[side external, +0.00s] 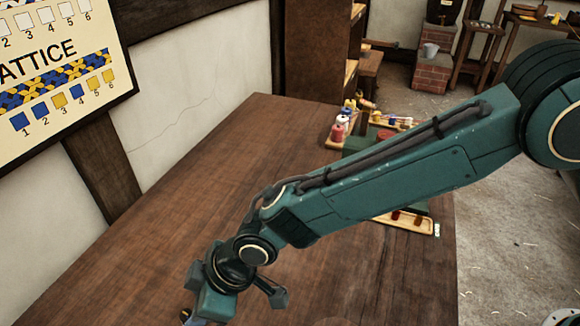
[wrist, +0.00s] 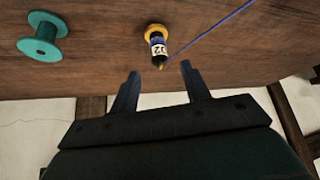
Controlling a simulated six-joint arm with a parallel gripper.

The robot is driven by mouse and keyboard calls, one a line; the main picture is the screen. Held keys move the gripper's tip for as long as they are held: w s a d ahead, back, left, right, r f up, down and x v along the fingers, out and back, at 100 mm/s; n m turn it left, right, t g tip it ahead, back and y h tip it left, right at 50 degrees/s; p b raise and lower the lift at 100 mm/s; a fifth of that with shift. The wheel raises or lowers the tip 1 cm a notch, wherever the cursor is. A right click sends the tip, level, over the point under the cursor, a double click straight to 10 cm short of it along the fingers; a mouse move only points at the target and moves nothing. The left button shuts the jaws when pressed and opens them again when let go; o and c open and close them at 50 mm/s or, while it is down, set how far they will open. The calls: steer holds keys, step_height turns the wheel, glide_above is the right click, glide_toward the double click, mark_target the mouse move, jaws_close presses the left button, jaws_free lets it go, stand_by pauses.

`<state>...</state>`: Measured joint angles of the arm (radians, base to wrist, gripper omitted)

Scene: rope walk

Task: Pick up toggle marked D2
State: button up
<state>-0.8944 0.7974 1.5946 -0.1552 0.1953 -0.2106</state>
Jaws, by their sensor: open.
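The toggle marked D2 (wrist: 158,46) shows in the wrist view on the wooden table, just beyond my fingertips. It has a yellow top, a dark body and a white label reading D2. A blue cord runs from beside it toward the upper right. My gripper (wrist: 158,72) is open, its two dark fingers apart with nothing between them. The toggle lies ahead of the gap between the fingers, apart from both. In the side view my wrist is low over the table's near part, and the fingers and toggle are mostly hidden at the bottom edge.
A teal spool (wrist: 42,40) lies left of the toggle. The table (side external: 150,235) is mostly bare. Coloured spools (side external: 340,128) stand at its far end, and a wooden tray (side external: 412,222) lies near its right edge. A lattice chart (side external: 55,60) hangs on the wall.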

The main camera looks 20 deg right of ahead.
mark_target(186, 315)
steer(key=shift+x, duration=1.35)
steer(key=shift+x, duration=2.6)
jaws_close()
steer(key=shift+r, duration=0.2)
step_height(186, 315, up, 20)
